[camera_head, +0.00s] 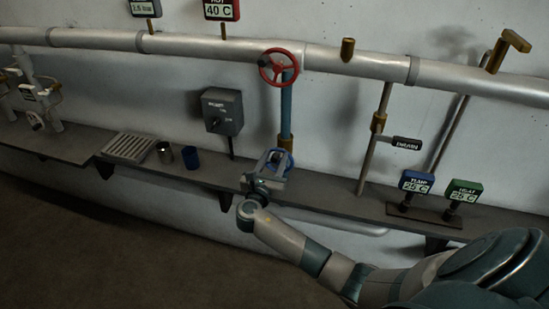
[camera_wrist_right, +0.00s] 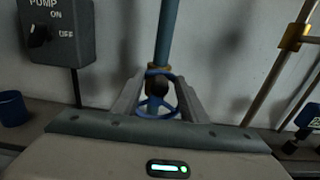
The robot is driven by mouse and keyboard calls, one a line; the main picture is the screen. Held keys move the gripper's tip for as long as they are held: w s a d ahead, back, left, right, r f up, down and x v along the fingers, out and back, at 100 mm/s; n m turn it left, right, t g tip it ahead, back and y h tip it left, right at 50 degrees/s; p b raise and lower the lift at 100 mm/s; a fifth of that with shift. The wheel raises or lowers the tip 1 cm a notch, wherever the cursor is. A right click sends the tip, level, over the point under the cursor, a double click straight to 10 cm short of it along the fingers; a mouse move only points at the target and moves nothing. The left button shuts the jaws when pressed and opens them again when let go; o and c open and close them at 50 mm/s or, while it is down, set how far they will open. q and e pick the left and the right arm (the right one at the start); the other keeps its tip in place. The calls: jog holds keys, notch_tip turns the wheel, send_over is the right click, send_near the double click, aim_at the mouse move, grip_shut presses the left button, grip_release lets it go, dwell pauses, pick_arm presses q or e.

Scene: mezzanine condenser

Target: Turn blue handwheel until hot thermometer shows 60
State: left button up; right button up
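The blue handwheel (camera_head: 276,160) sits low on the blue vertical pipe, just above the shelf. It also shows in the right wrist view (camera_wrist_right: 157,110). My right gripper (camera_head: 272,174) is at the handwheel, with one finger on each side of it. The fingers are apart in the right wrist view (camera_wrist_right: 159,82) and look close to the rim, but I cannot tell whether they press on it. The hot thermometer (camera_head: 221,10) is a red-framed display at the top, cut by the frame edge, reading 40 C. My left gripper is not in view.
A red handwheel (camera_head: 277,66) is above on the same pipe. A grey pump switch box (camera_head: 222,111) is left of it. A blue cup (camera_head: 190,157) and a metal cup (camera_head: 164,152) stand on the shelf. Blue (camera_head: 416,182) and green (camera_head: 464,191) displays read 25 C.

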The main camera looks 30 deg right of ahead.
aim_at(289, 159)
grip_shut()
jog(key=shift+s+f+m, duration=0.1)
jog(key=shift+s+m, duration=0.05)
jog(key=shift+m, duration=0.15)
jog(key=shift+s+d+f+m+b, duration=0.45)
jog(key=shift+m+b, duration=1.05)
jog(key=shift+m, duration=0.35)
jog(key=shift+s+d+f+m+b, duration=0.35)
jog(key=shift+s+m+b, duration=0.15)
jog(key=shift+m+b, duration=1.2)
jog(key=shift+s+d+f+m+b, duration=0.4)
jog(key=shift+m+b, duration=0.9)
jog(key=shift+m, duration=0.75)
jog(key=shift+r, duration=0.1)
